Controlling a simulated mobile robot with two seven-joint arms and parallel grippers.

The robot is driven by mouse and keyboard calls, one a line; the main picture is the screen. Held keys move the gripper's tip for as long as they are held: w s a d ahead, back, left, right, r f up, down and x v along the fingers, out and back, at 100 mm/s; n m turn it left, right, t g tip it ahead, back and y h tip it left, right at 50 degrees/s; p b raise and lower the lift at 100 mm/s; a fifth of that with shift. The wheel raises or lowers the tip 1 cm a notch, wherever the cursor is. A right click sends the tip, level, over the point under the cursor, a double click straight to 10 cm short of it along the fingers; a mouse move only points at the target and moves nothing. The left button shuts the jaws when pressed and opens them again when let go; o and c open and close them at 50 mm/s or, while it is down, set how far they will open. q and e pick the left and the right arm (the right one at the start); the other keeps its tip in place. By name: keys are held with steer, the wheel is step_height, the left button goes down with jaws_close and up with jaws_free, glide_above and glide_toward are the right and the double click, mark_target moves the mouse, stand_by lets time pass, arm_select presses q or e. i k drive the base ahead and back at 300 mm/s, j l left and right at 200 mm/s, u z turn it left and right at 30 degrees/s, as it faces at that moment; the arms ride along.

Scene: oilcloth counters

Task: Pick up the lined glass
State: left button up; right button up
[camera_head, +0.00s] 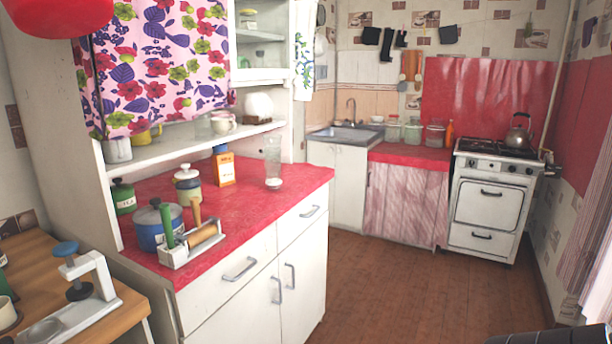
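A tall clear glass (273,155) stands upright on the red oilcloth counter (300,183) of the white cabinet, near its right end. Its sides look faintly lined, but it is too small to be sure. A small white item (273,184) is at its foot, and I cannot tell whether they touch. Neither of my grippers shows. A dark ribbed shape at the bottom right edge may be part of my own arm.
Left of the glass stand an orange box (224,169), a cream lidded jar (188,185), a blue pot (155,228) and a white utensil holder (190,250). A shelf (190,143) overhangs the counter's back. The wooden floor (400,295) is clear.

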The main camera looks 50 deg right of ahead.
mark_target(273, 175)
steer(key=z, duration=1.5)
steer(key=i+l+u, duration=0.1)
steer(key=i+l, duration=0.75)
steer(key=i, duration=0.1)
